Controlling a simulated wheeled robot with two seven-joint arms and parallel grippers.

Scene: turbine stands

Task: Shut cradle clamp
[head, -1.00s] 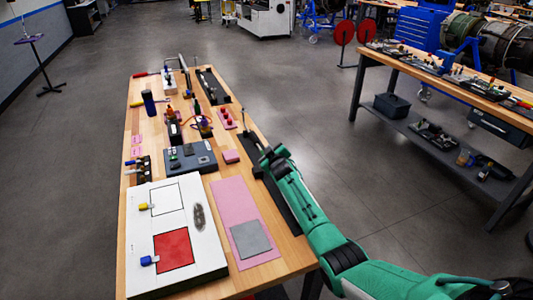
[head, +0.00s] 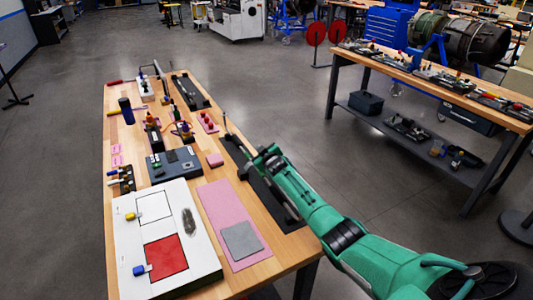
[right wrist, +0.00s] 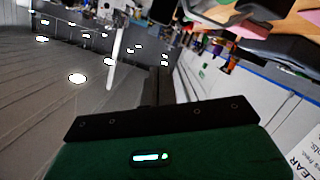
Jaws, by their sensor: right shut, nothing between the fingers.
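A long black fixture (head: 285,213) lies along the right edge of the wooden bench, with a thin upright rod (head: 226,123) near its far end. It may be the cradle, but I cannot make out a clamp or whether it is open. My right gripper (head: 262,160) is over or beside the middle of this fixture, shut and empty. The green forearm hides part of the fixture, and I cannot tell whether the fingers touch it. In the right wrist view the dark fingers (right wrist: 157,87) point away, near a pale rod (right wrist: 118,45). My left gripper is not in view.
The bench (head: 280,262) also carries a white board (head: 190,270) with a red square, a pink mat (head: 217,203) with a grey square, a dark grey box (head: 177,165) and another black fixture (head: 190,90). Open floor separates it from a second bench (head: 440,95) at right.

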